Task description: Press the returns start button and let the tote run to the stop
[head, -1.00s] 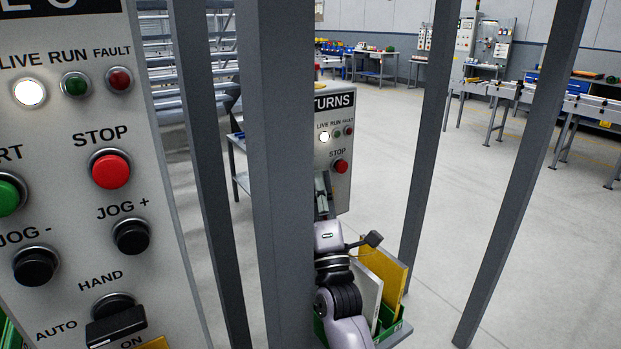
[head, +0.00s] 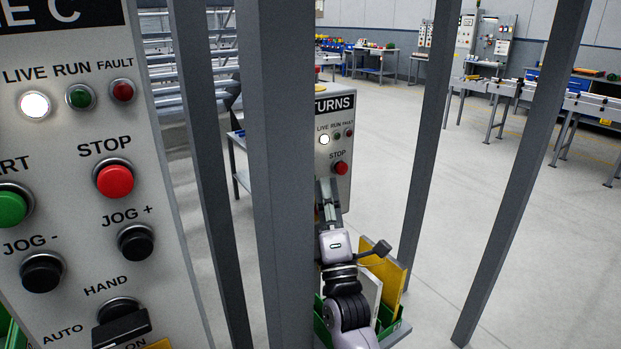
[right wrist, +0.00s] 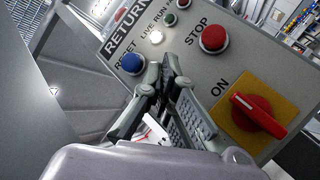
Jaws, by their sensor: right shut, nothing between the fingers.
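The RETURNS panel (head: 333,180) stands behind a grey post in the head view, which hides its left part. Its LIVE lamp (right wrist: 156,37) is lit white; the RUN lamp (right wrist: 169,19) looks dark. In the right wrist view it also has a red STOP button (right wrist: 213,38), a blue RESET button (right wrist: 132,63) and a red rotary switch (right wrist: 258,114) on a yellow plate. No start button shows; my fingers cover part of the panel. My right gripper (right wrist: 168,68) is shut and empty, fingertips before the panel between RESET and STOP; contact cannot be told. My left gripper is not in view.
A nearer panel (head: 75,215) with its own START, STOP and JOG buttons fills the left. Grey posts (head: 278,170) stand between it and the RETURNS panel. Open floor lies right.

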